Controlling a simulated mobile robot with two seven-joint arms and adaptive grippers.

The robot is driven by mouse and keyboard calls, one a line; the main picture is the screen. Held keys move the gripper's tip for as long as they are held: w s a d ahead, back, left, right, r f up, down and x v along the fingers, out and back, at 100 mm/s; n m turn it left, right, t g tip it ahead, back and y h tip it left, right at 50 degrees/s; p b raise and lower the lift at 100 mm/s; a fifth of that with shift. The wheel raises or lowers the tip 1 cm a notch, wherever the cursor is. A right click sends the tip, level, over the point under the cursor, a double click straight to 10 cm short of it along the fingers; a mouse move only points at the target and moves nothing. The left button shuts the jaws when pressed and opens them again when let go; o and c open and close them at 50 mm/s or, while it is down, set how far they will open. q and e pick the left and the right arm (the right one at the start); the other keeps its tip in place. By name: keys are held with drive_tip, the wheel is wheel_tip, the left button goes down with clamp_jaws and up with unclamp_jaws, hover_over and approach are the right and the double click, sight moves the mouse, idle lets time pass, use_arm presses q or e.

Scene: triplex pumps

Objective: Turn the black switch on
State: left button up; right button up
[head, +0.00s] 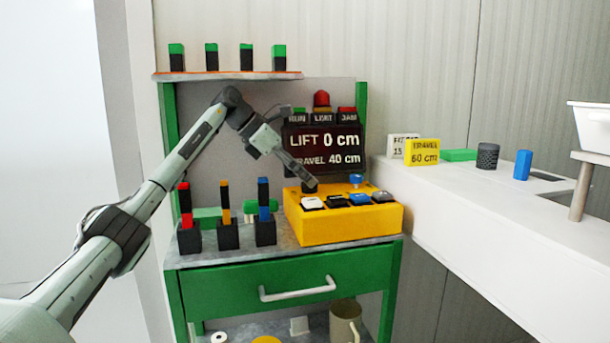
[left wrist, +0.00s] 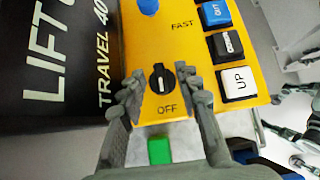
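The black switch (left wrist: 162,78) is a round knob with a white mark on the yellow control box (head: 345,225). In the left wrist view the word OFF is printed beside it, and the white mark seems to lie on the OFF side. My left gripper (left wrist: 160,80) is open, with one finger on each side of the knob. I cannot tell whether the fingers touch it. In the head view my left gripper (head: 308,182) reaches down to the back left of the box and mostly hides the switch. My right gripper is not in view.
The box also carries white, black and blue buttons and a blue knob (head: 356,180). A display (head: 323,148) reading LIFT 0 cm, TRAVEL 40 cm stands behind it. Black holders with coloured blocks (head: 228,234) stand left of the box. A white counter (head: 460,195) is at right.

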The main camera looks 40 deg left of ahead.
use_arm(q)
drive_tip(key=shift+w+d+f, duration=0.1)
drive_tip(key=shift+w+f, duration=0.1)
drive_tip(key=shift+f, duration=0.15)
drive_tip(key=shift+c, duration=0.4)
clamp_jaws()
